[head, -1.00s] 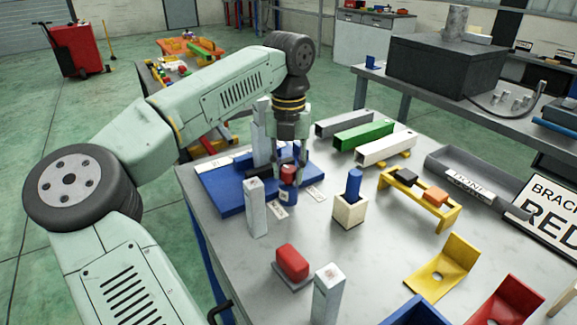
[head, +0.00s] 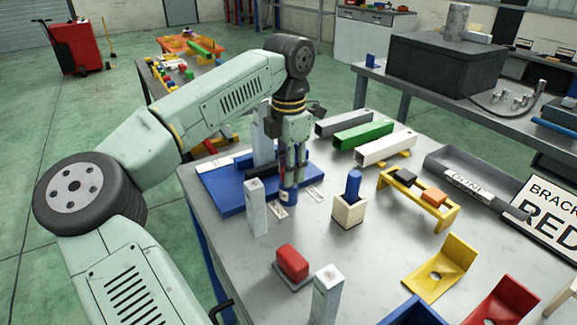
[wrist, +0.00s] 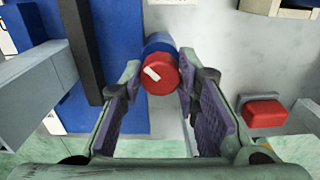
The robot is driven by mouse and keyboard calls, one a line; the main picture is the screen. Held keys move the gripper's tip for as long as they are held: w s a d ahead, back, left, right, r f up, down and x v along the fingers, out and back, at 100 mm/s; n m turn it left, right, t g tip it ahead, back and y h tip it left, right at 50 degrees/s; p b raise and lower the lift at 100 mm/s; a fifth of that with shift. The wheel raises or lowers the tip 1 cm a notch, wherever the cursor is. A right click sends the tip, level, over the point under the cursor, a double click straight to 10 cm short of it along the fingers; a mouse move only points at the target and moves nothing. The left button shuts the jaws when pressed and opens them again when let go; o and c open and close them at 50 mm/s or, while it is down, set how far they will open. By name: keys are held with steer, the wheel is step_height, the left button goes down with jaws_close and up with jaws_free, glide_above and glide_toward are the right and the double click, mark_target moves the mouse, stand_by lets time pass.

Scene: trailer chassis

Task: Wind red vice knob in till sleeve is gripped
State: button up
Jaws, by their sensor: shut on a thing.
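The red knob (wrist: 162,77), with a white mark on its face, sits on a blue round body (wrist: 158,43) in the wrist view. In the head view the blue body (head: 288,197) stands by the blue vice base (head: 222,195), and my fingers mostly hide the knob. My gripper (wrist: 160,88) points down with its purple-padded fingers on either side of the knob, shut on it. A dark bar (wrist: 83,50) and a grey post (wrist: 35,105) stand left of the knob in the wrist view. I cannot tell which part is the sleeve or whether it is gripped.
A grey post (head: 256,210) stands close in front of the vice. A wooden block (head: 349,212) holding a blue cylinder (head: 353,183) is to the right, and a red block (head: 292,262) lies nearer. Grey, green and white bars lie behind.

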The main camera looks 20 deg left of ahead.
steer(key=shift+m, duration=1.1)
steer(key=o, duration=1.2)
step_height(320, 180, up, 12)
